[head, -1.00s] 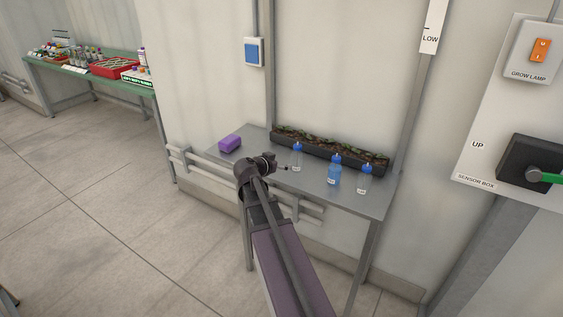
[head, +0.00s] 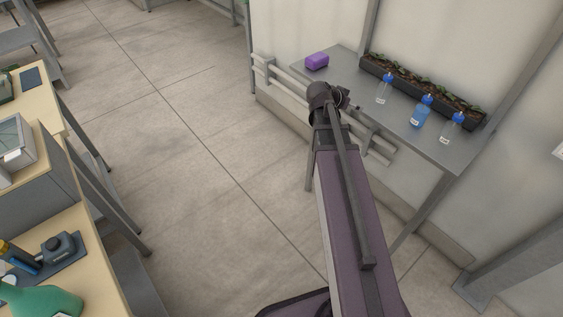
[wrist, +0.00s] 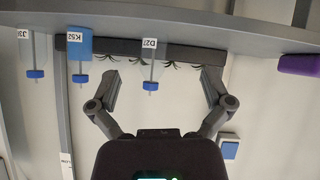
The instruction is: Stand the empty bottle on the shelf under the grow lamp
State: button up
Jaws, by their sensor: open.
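Three blue-capped bottles stand upright on a grey metal shelf (head: 405,125). The left one (head: 384,90) is clear and looks empty; its label seems to read D27. The middle one (head: 420,114) is blue, the right one (head: 451,130) clear. My gripper (head: 347,101) is just left of the left bottle, at the shelf's front edge. In the wrist view, upside down, my open gripper (wrist: 163,88) has a finger on each side of the D27 bottle (wrist: 152,66) in the picture; contact is not visible. The blue bottle (wrist: 79,48) is left there. No grow lamp is in view.
A black planter (head: 420,90) runs along the wall behind the bottles. A purple block (head: 317,61) sits at the shelf's far left end. A rail (head: 283,76) runs along the wall. A cluttered wooden bench (head: 95,275) stands at the left; the floor between is clear.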

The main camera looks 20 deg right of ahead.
jog(key=s+a+f+n+g+y, duration=0.1)
jog(key=s+a+f+n+y, duration=0.1)
jog(key=a, duration=0.7)
jog(key=s+a+f+n+g+y, duration=0.1)
jog(key=s+a+f+n+y, duration=0.2)
jog(key=a, duration=0.7)
jog(key=s+a+f+n+g+y, duration=0.1)
jog(key=s+a+f+n+y, duration=0.2)
jog(key=a, duration=0.7)
jog(key=s+n+y, duration=0.2)
jog(key=s+n, duration=0.2)
